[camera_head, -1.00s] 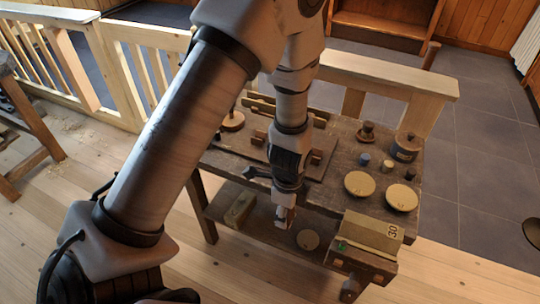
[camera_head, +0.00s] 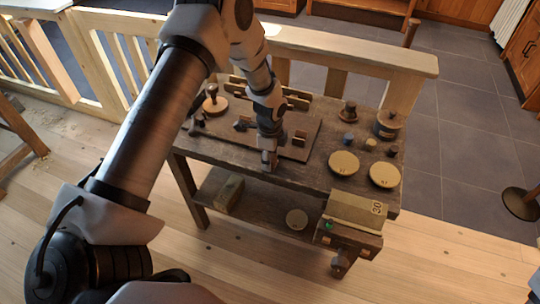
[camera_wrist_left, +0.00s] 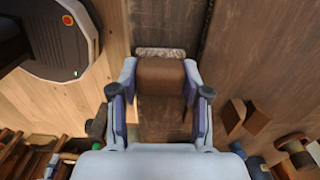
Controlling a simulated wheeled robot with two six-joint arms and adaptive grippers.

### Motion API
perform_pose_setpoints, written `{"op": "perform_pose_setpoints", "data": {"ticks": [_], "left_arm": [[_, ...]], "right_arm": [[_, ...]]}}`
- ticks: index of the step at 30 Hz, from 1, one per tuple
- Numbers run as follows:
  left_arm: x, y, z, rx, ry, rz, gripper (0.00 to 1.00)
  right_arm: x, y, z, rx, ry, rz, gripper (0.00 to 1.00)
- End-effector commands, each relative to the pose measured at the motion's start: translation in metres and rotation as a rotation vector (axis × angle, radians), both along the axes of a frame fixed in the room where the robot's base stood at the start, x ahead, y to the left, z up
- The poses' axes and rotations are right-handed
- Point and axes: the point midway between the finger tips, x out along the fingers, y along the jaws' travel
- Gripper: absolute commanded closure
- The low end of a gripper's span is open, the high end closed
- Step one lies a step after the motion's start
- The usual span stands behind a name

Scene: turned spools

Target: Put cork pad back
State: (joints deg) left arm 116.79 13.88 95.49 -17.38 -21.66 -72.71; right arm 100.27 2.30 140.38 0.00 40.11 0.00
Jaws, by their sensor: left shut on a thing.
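My left gripper (camera_head: 268,166) is at the front edge of the workbench (camera_head: 240,158), in front of the flat board. In the left wrist view the gripper (camera_wrist_left: 160,92) is shut on a brown block-shaped piece with a pale, speckled, cork-like edge, which I take for the cork pad (camera_wrist_left: 160,53). The piece sits between both fingers, above dark wood. In the head view the held piece is too small to make out. My right gripper is not in view.
A flat board (camera_head: 299,152) with small wooden blocks lies on the bench. Two round tan discs (camera_head: 343,163) (camera_head: 384,175), small pots and a lidded canister (camera_head: 388,124) stand at its right. A box marked 30 (camera_head: 358,208) is at the front right. The lower shelf holds a block (camera_head: 228,193).

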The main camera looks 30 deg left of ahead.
Motion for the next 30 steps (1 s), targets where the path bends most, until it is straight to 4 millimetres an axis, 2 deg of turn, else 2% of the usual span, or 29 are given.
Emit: {"op": "perform_pose_setpoints", "data": {"ticks": [9, 10, 12, 25, 30], "left_arm": [[0.0, 0.0, -0.005, -0.001, -0.001, 0.0, 0.91], [0.0, 0.0, -0.005, -0.001, -0.001, 0.0, 0.5], [0.0, 0.0, -0.004, -0.001, -0.001, 0.0, 0.28], [0.0, 0.0, -0.003, -0.001, -0.002, 0.0, 0.28], [0.001, 0.0, 0.012, -0.001, -0.005, 0.0, 0.28]], "right_arm": [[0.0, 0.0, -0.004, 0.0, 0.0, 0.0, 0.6], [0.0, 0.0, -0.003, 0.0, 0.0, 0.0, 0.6], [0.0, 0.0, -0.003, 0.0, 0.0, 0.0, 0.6], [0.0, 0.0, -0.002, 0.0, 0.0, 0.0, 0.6], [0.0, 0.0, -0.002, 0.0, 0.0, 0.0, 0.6]]}}
